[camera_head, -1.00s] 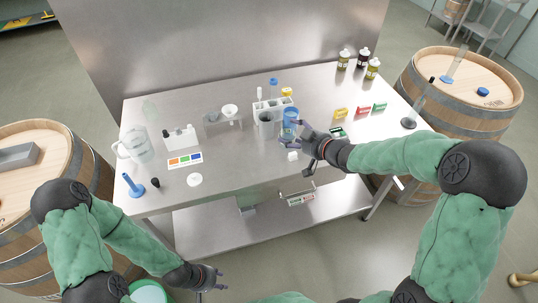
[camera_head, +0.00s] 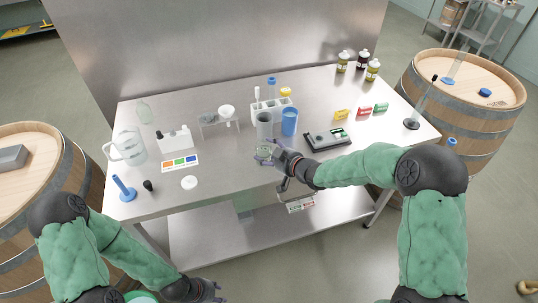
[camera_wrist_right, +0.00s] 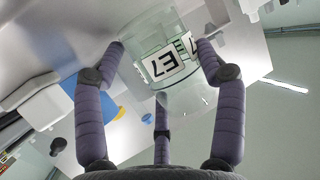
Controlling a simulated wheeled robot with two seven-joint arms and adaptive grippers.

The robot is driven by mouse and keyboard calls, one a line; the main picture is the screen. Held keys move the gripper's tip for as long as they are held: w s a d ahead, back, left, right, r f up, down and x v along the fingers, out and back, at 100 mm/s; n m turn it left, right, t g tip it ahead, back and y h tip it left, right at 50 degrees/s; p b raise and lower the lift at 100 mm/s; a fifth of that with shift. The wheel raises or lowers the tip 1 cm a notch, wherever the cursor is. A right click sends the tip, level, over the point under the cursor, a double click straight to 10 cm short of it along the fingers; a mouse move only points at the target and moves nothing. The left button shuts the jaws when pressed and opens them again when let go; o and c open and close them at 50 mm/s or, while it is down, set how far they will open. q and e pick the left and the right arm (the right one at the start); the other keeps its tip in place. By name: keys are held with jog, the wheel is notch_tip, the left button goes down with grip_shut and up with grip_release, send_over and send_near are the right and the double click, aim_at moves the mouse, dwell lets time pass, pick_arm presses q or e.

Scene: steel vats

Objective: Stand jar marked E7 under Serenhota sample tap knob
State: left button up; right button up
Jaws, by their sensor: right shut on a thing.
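The clear glass jar (camera_wrist_right: 172,70) has a white label reading E7 and sits between the fingers of my right gripper (camera_wrist_right: 160,62) in the right wrist view. In the head view the right gripper (camera_head: 276,155) is shut on the jar (camera_head: 263,152) near the table's front edge, below the grey cup. I cannot tell if the jar touches the table. My left gripper (camera_head: 208,289) is empty-looking at the bottom, in front of the table; its fingers are too small to judge. No tap knob marked Serenhota can be read in these views.
Wooden barrels (camera_head: 478,115) stand at both sides.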

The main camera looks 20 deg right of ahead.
jog(key=shift+r, duration=0.2)
jog(key=shift+f, duration=0.1)
jog(key=shift+f, duration=0.15)
jog(key=o, duration=1)
jog(key=shift+o, duration=0.2)
jog(key=shift+r, duration=0.3)
jog(key=p+v, duration=0.3)
jog(key=v, duration=0.9)
